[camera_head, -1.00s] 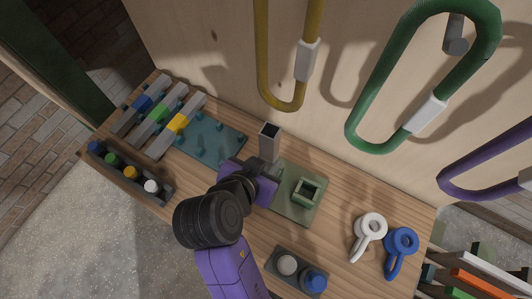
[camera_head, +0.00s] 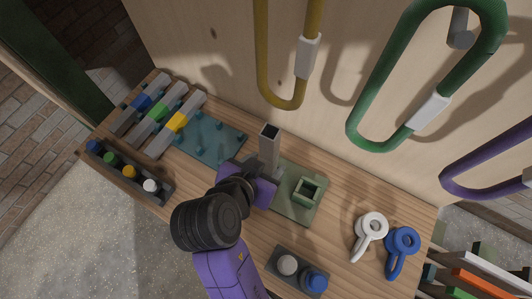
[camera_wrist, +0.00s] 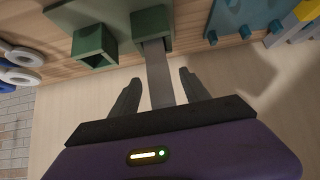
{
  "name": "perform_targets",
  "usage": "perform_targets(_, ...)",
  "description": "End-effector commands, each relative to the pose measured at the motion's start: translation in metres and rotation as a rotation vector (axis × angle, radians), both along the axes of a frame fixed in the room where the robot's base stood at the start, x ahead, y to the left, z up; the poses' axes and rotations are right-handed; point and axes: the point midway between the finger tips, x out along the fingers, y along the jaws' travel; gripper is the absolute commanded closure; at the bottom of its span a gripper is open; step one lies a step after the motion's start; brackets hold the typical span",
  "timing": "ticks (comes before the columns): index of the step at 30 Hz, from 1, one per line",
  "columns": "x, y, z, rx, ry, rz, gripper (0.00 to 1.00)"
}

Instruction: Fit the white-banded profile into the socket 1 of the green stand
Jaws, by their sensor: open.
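A grey hollow profile (camera_head: 270,150) stands upright at the left side of the green stand (camera_head: 311,215); its white band is not visible. In the wrist view the profile (camera_wrist: 158,75) runs into the stand's right-hand socket (camera_wrist: 151,22). The other socket (camera_head: 307,193) is empty; it also shows at left in the wrist view (camera_wrist: 94,46). My gripper (camera_wrist: 159,80) is open, with one finger on each side of the profile and visible gaps between. In the head view my gripper's hand (camera_head: 250,182) hides the profile's lower end.
A teal pegged board (camera_head: 207,140) and several banded bars (camera_head: 160,112) lie to the left. A dark tray (camera_head: 130,172) of coloured pegs is at the front left. White (camera_head: 371,228) and blue (camera_head: 402,242) ring tools lie right. A grey holder (camera_head: 296,272) stands in front.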

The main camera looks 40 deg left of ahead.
Motion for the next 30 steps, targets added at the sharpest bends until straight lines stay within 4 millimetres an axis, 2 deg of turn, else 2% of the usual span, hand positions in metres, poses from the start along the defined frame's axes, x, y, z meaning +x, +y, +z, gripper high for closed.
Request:
perform_targets(13, -0.044, -0.012, 0.046, 0.003, -0.002, 0.002, 0.46)
perform_targets(30, -0.049, -0.014, 0.051, 0.001, -0.001, 0.001, 0.46)
